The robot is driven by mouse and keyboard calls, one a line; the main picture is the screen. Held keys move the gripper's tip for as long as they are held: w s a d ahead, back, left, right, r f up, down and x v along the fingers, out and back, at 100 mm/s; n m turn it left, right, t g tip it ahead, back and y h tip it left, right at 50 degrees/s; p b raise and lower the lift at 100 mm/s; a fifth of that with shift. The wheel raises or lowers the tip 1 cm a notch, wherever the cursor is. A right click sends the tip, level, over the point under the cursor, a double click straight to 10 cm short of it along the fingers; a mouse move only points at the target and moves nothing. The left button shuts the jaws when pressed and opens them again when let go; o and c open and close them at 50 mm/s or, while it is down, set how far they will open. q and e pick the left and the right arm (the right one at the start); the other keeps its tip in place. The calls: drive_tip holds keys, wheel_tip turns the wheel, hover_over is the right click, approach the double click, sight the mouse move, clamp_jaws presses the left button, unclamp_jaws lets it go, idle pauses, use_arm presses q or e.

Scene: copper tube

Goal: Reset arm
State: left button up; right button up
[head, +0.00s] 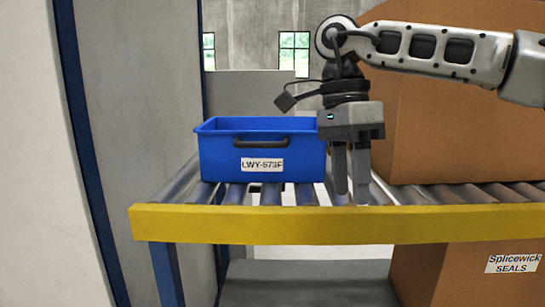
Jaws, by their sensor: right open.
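A blue bin (222,158) with a dark handle and the label "LWY-573F" stands on the rollers just left of the gripper. The gripper overlaps the bin's right end in the picture; I cannot tell whether they touch. No copper tube shows, and the inside of the bin is mostly hidden. My left gripper is out of view.
A roller conveyor (260,223) with a yellow front rail runs across the view. A large cardboard box (430,140) stands on it behind my arm. Another box (440,282), labelled "Splicewick SEALS", sits below. A grey panel (130,110) with blue posts is at left.

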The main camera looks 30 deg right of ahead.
drive_tip(key=shift+s+a+f+n, duration=0.15)
drive_tip(key=shift+f+n, duration=0.15)
drive_tip(key=shift+f, duration=0.3)
drive_tip(key=shift+a+f+n, duration=0.15)
drive_tip(key=shift+f+n, duration=0.15)
drive_tip(key=shift+f, duration=0.25)
